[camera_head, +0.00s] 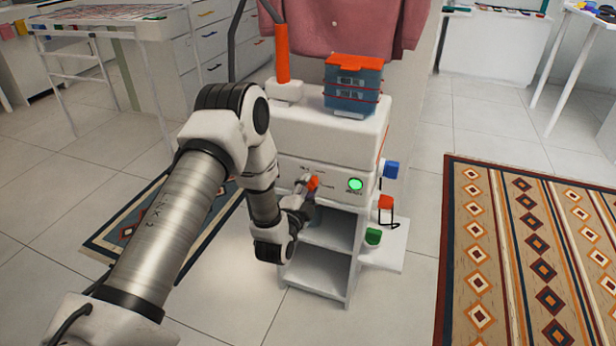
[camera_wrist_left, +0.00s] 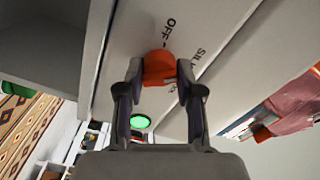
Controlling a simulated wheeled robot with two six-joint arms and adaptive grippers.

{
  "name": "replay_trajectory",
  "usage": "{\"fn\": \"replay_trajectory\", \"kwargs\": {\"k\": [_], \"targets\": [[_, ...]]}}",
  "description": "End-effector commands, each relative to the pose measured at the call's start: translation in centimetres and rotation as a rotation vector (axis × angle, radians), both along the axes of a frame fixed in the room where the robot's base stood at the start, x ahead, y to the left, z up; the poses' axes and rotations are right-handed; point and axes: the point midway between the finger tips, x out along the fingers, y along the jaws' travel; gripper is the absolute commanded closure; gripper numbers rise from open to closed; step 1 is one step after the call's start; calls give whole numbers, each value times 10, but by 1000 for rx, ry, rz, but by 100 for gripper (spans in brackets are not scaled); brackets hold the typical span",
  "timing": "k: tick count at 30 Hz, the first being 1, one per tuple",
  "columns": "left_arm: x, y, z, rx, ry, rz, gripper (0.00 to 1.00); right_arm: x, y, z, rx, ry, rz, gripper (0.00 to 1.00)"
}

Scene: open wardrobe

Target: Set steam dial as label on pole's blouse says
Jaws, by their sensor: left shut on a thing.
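The steam dial (camera_head: 313,184) is an orange knob on the front of the white steamer (camera_head: 330,137). In the left wrist view the dial (camera_wrist_left: 159,69) sits between the two fingers of my left gripper (camera_wrist_left: 156,72), which is shut on it. Beside it I read "OFF" with a tick and part of a word starting "SIL". Which mark the dial points to I cannot tell. In the head view my left gripper (camera_head: 306,189) reaches the panel from the left. The pink blouse (camera_head: 345,28) hangs behind the steamer; no label on it is readable. My right gripper is out of view.
A round green light (camera_head: 355,184) is right of the dial. A blue container (camera_head: 353,85) stands on top. Open shelves (camera_head: 322,270) lie below the panel. Blue, red and green blocks (camera_head: 386,203) are at the right side. Patterned rugs (camera_head: 530,250) lie on the floor.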

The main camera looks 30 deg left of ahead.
Motion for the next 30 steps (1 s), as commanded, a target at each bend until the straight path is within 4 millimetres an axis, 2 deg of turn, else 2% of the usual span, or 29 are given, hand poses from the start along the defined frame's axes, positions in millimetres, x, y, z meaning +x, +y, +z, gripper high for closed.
{"fn": "replay_trajectory", "kwargs": {"k": [1, 9, 30], "targets": [[0, 0, 6, 43, 11, 0, 99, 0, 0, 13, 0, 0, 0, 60], [0, 0, 6, 291, 72, -1, 99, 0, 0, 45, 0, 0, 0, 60], [0, -1, 4, 932, 224, -1, 99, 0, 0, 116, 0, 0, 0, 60]]}}
